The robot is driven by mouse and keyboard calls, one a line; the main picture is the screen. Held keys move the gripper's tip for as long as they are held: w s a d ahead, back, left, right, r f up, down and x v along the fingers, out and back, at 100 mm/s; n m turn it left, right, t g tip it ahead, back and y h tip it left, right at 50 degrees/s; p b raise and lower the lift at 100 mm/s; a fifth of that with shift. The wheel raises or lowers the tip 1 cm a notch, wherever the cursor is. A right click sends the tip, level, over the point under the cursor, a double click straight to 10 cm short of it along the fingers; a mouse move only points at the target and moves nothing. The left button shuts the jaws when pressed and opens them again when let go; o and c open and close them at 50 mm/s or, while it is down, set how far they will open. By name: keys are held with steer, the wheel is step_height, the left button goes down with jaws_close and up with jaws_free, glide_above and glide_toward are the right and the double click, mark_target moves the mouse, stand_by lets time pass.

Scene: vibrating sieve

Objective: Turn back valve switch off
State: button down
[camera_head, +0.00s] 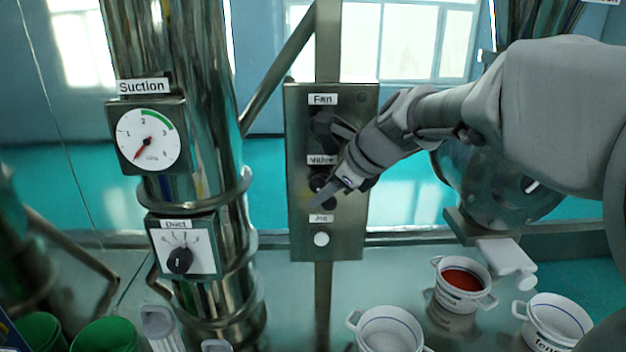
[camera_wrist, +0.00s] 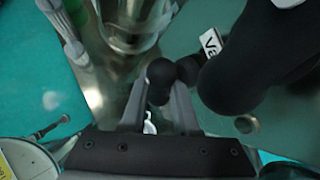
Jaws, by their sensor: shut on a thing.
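The valve switch (camera_head: 318,182) is a small black knob under the "Valve" label (camera_head: 321,160) on the upright metal control panel (camera_head: 300,235), mostly hidden by my fingers in the head view. My gripper (camera_head: 326,192) reaches it from the right. In the wrist view a round black knob (camera_wrist: 160,72) sits between the tips of my gripper (camera_wrist: 159,92), which is shut on it. The knob's exact turn position cannot be told.
A suction gauge (camera_head: 148,138) and a duct dial (camera_head: 180,258) are at left. White pots, one with red contents (camera_head: 462,280), stand at lower right.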

stand_by(0.5)
steer(key=c, duration=0.7)
jaws_free()
steer(key=shift+r, duration=0.1)
steer(key=b+v, duration=0.1)
steer(key=v, duration=1.6)
steer(key=shift+a+r, duration=0.1)
steer(key=shift+r, duration=0.15)
steer(key=shift+s, duration=0.1)
steer(key=s+d+f+n+h+b, duration=0.1)
steer(key=s+f+n+h+b, duration=0.1)
steer(key=s+f+n, duration=0.3)
steer(key=s+d+f+n+h+b, duration=0.1)
steer(key=s+f+n, duration=0.4)
steer(key=f+n, duration=0.5)
steer(key=s+d+f+n+h+b, duration=0.1)
steer(key=s+f+n+h+b, duration=0.1)
steer(key=s+f+n, duration=0.4)
step_height(320, 180, down, 5)
steer(key=shift+s+n+g+h+b, duration=0.1)
steer(key=shift+n+g+h+b, duration=0.25)
steer(key=shift+n+b, duration=0.5)
